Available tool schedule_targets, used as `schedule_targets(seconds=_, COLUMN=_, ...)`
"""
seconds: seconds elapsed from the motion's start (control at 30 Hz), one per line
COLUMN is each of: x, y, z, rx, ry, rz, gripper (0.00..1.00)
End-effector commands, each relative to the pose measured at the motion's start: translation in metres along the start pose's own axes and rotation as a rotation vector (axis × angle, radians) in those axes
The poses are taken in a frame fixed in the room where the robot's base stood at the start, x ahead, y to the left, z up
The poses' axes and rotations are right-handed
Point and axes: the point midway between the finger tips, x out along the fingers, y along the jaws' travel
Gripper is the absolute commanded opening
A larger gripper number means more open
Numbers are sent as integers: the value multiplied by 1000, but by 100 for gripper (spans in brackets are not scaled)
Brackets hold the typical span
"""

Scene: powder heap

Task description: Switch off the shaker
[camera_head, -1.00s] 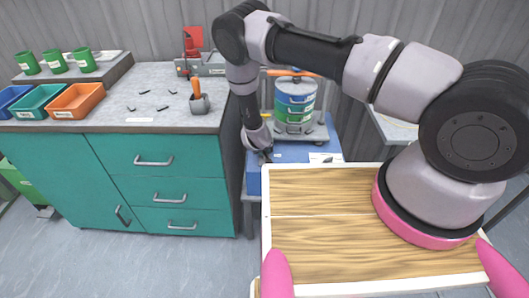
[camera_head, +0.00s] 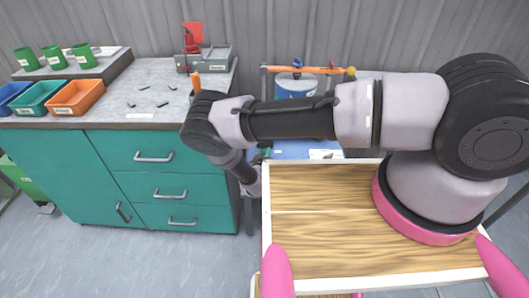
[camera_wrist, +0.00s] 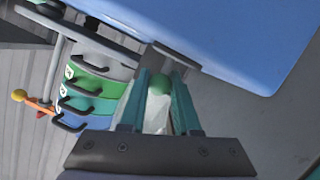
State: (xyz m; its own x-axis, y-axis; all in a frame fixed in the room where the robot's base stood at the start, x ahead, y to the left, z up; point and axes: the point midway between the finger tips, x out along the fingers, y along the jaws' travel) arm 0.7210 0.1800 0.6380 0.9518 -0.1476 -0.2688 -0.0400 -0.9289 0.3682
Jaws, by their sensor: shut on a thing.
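The shaker shows a blue base (camera_head: 296,148) behind my wooden tray in the head view, mostly hidden by my arm. Its sieve stack (camera_head: 297,86) has a blue section and a bar across the top. In the wrist view the blue base (camera_wrist: 255,45) fills the upper right, and the green and blue sieves (camera_wrist: 95,88) lie to the left, tilted. I cannot tell how the knob joins the shaker. The fingertips are hidden in the head view.
A teal drawer cabinet (camera_head: 155,180) stands left of the shaker. Its grey top (camera_head: 140,97) bears green cups, coloured bins (camera_head: 76,97) and a grey device with a red part (camera_head: 195,45). My arm spans above the wooden tray. Grey floor is clear in front of the cabinet.

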Motion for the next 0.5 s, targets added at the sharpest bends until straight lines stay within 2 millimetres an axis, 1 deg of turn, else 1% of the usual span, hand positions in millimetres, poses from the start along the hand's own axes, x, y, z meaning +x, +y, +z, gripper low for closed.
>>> schedule_targets(seconds=0.17, x=-1, y=-1, z=1, rx=3, ry=31, rz=10, gripper=0)
schedule_targets(seconds=0.5, x=-1, y=0, z=2, rx=5, ry=36, rz=14, gripper=0)
